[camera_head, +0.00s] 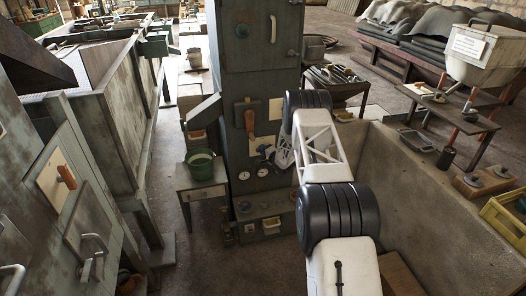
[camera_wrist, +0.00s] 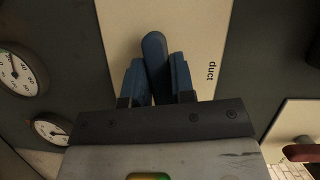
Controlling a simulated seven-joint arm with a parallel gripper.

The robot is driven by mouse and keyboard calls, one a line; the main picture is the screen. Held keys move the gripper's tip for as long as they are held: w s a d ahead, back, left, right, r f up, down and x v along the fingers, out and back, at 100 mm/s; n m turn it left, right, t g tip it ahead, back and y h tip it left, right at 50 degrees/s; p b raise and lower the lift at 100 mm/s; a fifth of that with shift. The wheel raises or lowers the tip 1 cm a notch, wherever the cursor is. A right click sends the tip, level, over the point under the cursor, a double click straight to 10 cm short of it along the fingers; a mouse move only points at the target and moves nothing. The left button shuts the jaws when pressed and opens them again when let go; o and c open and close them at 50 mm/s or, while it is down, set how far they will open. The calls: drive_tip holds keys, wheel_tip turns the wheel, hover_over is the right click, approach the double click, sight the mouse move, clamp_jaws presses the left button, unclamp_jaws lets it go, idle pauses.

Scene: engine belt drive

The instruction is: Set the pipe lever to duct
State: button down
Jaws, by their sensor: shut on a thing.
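The pipe lever (camera_wrist: 154,48) is a blue handle in front of a cream plate (camera_wrist: 195,25). The word "duct" is printed on the plate, right of the lever in the wrist view. My gripper (camera_wrist: 157,78) has its blue fingers on either side of the lever and is shut on it. The lever's tip points up the picture, beyond the fingertips, not at the word. In the head view the cream plate (camera_head: 262,142) is on the front of a dark green cabinet (camera_head: 226,125), and my white arm partly covers that area.
Dial gauges (camera_wrist: 15,72) sit left of the plate in the wrist view. Another pale plate with a reddish-brown handle (camera_wrist: 300,152) is at lower right.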

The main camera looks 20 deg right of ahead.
drive_tip(key=n+g+h, duration=0.1)
drive_tip(key=n, duration=0.2)
drive_tip(key=n+g+h, duration=0.1)
drive_tip(key=n+h, duration=0.1)
drive_tip(key=n, duration=0.1)
drive_tip(key=shift+d+f+n, duration=0.1)
drive_tip(key=shift+d+n, duration=0.05)
drive_tip(key=shift+n, duration=0.25)
drive_tip(key=n+h, duration=0.1)
drive_tip(key=n, duration=0.1)
drive_tip(key=shift+n+g+h, duration=0.3)
drive_tip(key=shift+d+n+h, duration=0.15)
drive_tip(key=shift+n+h, duration=0.85)
drive_tip(key=shift+n, duration=0.4)
drive_tip(key=c, duration=1)
unclamp_jaws()
drive_tip(key=shift+s, duration=0.15)
